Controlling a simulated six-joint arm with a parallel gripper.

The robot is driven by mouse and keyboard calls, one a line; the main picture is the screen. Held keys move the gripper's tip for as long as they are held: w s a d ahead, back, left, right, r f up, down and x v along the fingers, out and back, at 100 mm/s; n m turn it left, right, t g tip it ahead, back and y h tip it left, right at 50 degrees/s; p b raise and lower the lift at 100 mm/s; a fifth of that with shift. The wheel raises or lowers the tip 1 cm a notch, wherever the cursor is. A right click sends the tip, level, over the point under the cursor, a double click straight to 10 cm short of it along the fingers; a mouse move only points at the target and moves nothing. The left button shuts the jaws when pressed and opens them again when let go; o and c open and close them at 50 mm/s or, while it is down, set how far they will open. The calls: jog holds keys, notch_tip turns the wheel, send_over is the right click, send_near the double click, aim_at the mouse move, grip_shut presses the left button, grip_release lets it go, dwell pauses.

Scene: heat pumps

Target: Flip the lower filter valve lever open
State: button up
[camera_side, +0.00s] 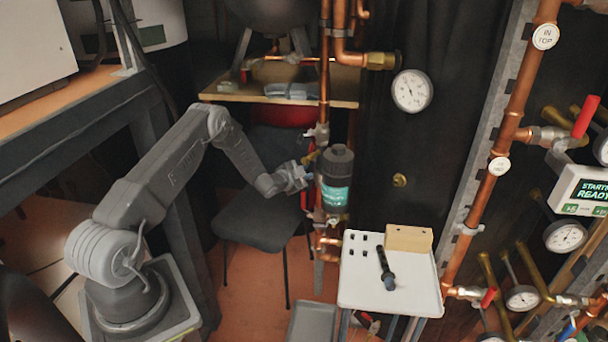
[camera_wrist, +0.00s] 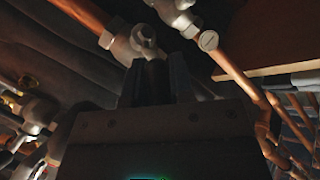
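The dark filter canister (camera_side: 338,165) with a teal label stands upright on the vertical copper pipe in the side view. Below it are pipe fittings and a valve (camera_side: 332,219); a red strip (camera_side: 304,200) shows just left of the canister's base. I cannot tell for sure which part is the lower valve lever. My gripper (camera_side: 306,178) is close to the canister's left side. In the wrist view my gripper's dark fingers (camera_wrist: 156,84) point up at a grey valve fitting (camera_wrist: 130,43) on a copper pipe. Shadow hides whether they touch or hold anything.
A white stand (camera_side: 365,295) with a dark tool (camera_side: 385,268) and a wooden block (camera_side: 408,238) is right of the canister. A wooden shelf (camera_side: 220,93) is above and behind my gripper. A black chair (camera_side: 262,212) is behind the arm.

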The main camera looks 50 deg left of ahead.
jog(key=o, duration=0.4)
jog(key=shift+a, duration=0.1)
jog(key=v, duration=1.3)
jog(key=shift+s+r, duration=0.2)
jog(key=shift+s, duration=0.15)
